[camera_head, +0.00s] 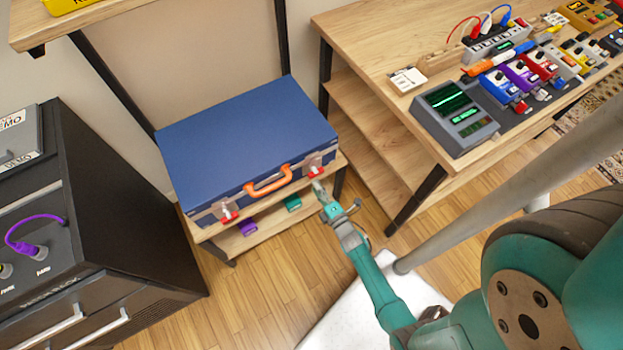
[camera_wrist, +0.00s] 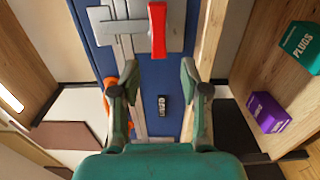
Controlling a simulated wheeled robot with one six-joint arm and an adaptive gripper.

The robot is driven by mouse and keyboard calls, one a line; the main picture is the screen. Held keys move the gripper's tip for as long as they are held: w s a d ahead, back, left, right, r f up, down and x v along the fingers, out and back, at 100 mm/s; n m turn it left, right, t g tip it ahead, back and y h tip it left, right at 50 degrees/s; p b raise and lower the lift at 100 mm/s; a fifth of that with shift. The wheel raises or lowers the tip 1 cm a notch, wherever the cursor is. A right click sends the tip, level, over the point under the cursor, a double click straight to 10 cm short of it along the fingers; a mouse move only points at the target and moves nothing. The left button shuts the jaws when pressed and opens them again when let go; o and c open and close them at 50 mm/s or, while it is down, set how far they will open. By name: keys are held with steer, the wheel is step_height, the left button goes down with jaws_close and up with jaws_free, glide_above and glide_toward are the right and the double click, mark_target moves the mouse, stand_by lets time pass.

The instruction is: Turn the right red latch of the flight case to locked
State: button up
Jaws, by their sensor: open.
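The blue flight case (camera_head: 245,140) lies on a wooden shelf unit, its front facing me. The right red latch (camera_head: 315,171) is at the front right of the case, on a grey metal plate. In the wrist view this red latch (camera_wrist: 158,30) shows as a bar lying along the picture's vertical, ahead of my fingers. My gripper (camera_head: 320,187) is just in front of that latch. In the wrist view my gripper (camera_wrist: 156,72) is open and empty, its fingers apart and the latch beyond their tips. The left red latch (camera_head: 228,216) is at the case's other front corner.
An orange handle (camera_head: 268,181) sits between the latches. A green box (camera_head: 292,203) and a purple box (camera_head: 247,227) are on the shelf below. A wooden bench (camera_head: 358,62) with electronics stands right; a black amp cabinet (camera_head: 110,235) stands left.

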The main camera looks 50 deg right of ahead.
steer(key=v, duration=0.6)
stand_by(0.5)
steer(key=s+a+r+m+g+y, duration=0.1)
steer(key=s+a+r+m+y, duration=0.1)
steer(key=s+a+r+m, duration=0.75)
steer(key=s+a+r+m+y, duration=0.1)
steer(key=s+r, duration=0.3)
steer(key=r, duration=0.4)
steer(key=s+a+r+m+g+y, duration=0.1)
steer(key=s+a+r+m, duration=0.1)
steer(key=r, duration=0.6)
steer(key=s+a+r+m+y, duration=0.1)
steer(key=s+a+r+m, duration=0.1)
steer(key=s+r, duration=0.4)
steer(key=shift+a+r+g, duration=0.3)
steer(key=shift+a+r, duration=0.3)
steer(key=shift+r, duration=0.4)
steer(key=shift+s+m, duration=0.1)
steer(key=shift+m, duration=0.15)
